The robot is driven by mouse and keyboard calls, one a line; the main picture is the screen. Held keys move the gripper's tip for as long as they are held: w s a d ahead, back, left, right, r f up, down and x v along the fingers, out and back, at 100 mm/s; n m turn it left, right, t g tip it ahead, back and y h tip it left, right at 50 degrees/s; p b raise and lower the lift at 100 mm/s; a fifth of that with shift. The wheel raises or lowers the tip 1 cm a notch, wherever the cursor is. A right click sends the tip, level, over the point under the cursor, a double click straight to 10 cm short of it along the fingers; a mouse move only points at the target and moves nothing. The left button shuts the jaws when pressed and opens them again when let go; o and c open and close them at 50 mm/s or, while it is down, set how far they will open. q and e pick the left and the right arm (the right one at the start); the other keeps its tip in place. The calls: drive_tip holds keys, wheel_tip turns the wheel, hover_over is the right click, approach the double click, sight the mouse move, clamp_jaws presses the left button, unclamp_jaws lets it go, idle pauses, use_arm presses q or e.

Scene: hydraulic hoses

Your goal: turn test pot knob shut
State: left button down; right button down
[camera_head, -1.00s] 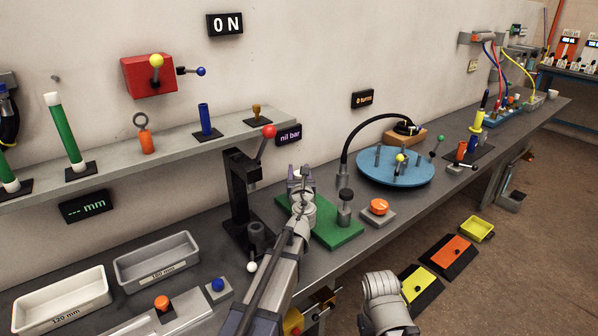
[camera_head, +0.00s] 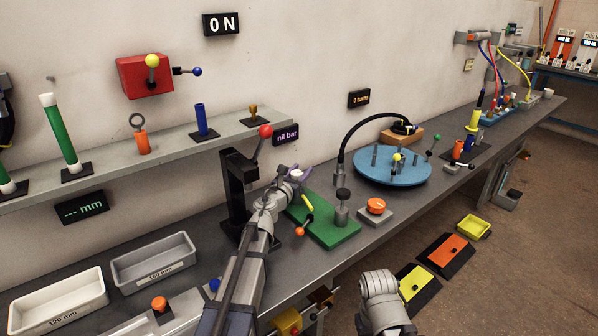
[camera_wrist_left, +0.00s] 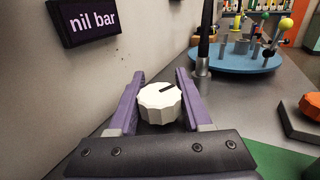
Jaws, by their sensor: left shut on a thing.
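A white, ribbed round knob (camera_wrist_left: 160,103) with a dark line on its top face sits between the two purple fingers of my left gripper (camera_wrist_left: 159,98) in the left wrist view. My left gripper is shut on it, one finger on each side. In the head view, my left gripper (camera_head: 298,174) is at the back-left corner of the green plate (camera_head: 325,234), below the "nil bar" display (camera_head: 285,134). Whatever the knob is mounted on is hidden by the gripper.
A black press with a red-ball lever (camera_head: 265,131) stands just left of my left gripper. A steel post with a black top (camera_head: 342,203), a yellow handle (camera_head: 307,202) and an orange knob (camera_head: 376,205) are nearby. The blue turntable (camera_head: 400,178) is to the right.

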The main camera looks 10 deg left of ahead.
use_arm(q)
drive_tip(key=shift+d+m+g+h, duration=0.2)
drive_tip(key=shift+m+g+h, duration=0.2)
drive_tip(key=shift+m+h, duration=0.7)
drive_tip(key=shift+h, duration=0.4)
drive_tip(key=shift+c, duration=1.7)
unclamp_jaws()
drive_tip(key=shift+s, duration=0.1)
drive_tip(key=shift+v, duration=3.85)
